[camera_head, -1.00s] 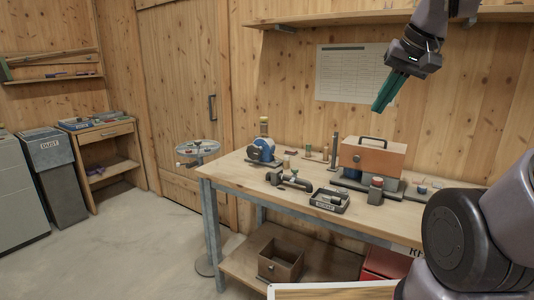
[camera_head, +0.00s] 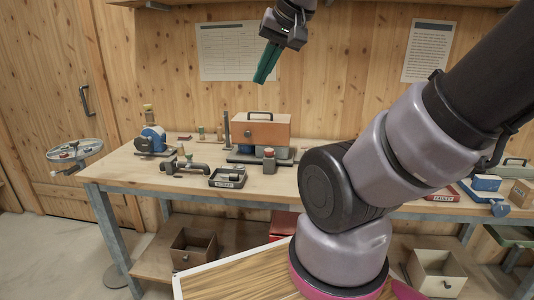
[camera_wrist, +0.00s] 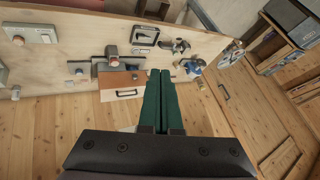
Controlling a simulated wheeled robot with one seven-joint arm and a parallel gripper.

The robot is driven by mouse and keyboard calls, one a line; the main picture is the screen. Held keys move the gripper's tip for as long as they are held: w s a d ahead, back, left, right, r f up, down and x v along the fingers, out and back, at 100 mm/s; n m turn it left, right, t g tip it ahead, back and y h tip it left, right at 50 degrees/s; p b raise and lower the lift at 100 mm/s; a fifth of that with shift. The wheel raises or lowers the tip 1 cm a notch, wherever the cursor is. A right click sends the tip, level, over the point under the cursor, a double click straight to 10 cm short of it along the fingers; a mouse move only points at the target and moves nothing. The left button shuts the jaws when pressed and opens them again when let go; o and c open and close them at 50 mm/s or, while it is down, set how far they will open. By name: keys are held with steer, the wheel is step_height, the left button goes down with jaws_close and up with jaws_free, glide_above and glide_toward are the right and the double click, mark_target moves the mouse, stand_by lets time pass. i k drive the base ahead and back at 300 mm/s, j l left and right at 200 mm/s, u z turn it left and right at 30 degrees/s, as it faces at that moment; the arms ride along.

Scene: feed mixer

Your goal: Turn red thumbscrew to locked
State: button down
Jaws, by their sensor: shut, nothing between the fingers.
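No part is clearly recognisable as the red thumbscrew. A small round part with a reddish top (camera_head: 269,153) stands in front of the orange box (camera_head: 262,131) on the bench; I cannot tell whether it is the thumbscrew. A similar reddish knob (camera_wrist: 113,62) shows beside the orange box (camera_wrist: 122,80) in the wrist view. My gripper (camera_head: 261,80) has green fingers and hangs high above the bench, clear of the orange box. In the wrist view my gripper (camera_wrist: 160,74) has its fingers together and empty.
The wooden bench (camera_head: 120,172) also holds a blue round machine (camera_head: 151,141), a dark pipe-like fitting (camera_head: 184,166) and a labelled black tray (camera_head: 228,178). A shelf (camera_head: 175,4) runs above. Blue and red items (camera_head: 486,184) lie at the right. Open air surrounds my gripper.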

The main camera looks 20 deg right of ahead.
mark_target(268, 152)
steer(key=i+l+z, duration=0.35)
steer(key=i+z, duration=0.35)
steer(key=k+l, duration=0.05)
steer(key=k, duration=0.05)
